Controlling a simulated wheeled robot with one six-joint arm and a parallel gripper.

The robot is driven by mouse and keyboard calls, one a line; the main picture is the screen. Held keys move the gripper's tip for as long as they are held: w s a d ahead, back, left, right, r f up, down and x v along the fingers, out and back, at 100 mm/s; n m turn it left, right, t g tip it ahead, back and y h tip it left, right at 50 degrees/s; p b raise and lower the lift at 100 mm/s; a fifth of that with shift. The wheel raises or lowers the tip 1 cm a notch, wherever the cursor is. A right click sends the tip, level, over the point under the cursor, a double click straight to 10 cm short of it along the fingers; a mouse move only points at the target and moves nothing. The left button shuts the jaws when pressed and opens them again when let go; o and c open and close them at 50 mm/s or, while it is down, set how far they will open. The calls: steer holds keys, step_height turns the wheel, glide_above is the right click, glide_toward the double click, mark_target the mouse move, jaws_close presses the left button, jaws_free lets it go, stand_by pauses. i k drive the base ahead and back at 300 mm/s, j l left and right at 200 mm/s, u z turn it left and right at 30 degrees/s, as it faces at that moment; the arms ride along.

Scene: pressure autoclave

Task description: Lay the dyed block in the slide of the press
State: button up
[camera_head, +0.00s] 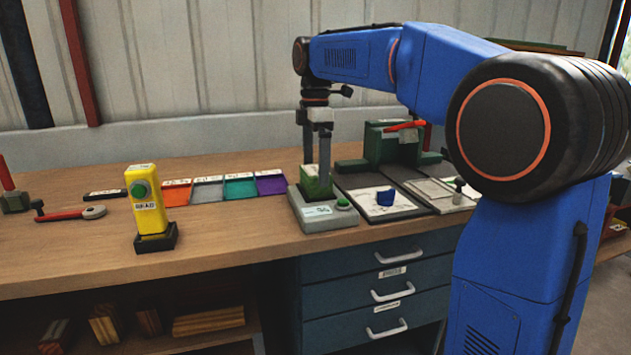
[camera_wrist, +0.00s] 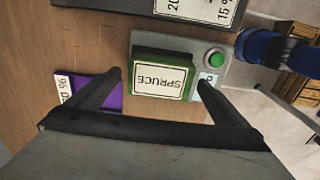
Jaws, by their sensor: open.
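A green block (camera_head: 313,187) sits on a grey base (camera_head: 321,221) with a green button at the bench's front edge. In the wrist view the green block (camera_wrist: 162,76) carries a white label reading "SPRUCE", upside down there. My gripper (camera_head: 316,172) points down at the block. Its fingers (camera_wrist: 158,80) are open, one towards each side of the block; I cannot tell whether they touch it. A dark green machine with a red handle (camera_head: 394,145), possibly the press, stands behind to the right. My arm hides part of that area.
Orange, grey, teal and purple trays (camera_head: 271,184) lie left of the base. A yellow button post (camera_head: 147,205) stands further left, near a red-handled tool (camera_head: 66,213). A blue object (camera_head: 386,197) sits on a white sheet at right.

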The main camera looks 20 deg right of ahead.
mark_target(432, 188)
steer(key=k+l, duration=0.1)
steer(key=l, duration=1.5)
steer(key=k, duration=0.05)
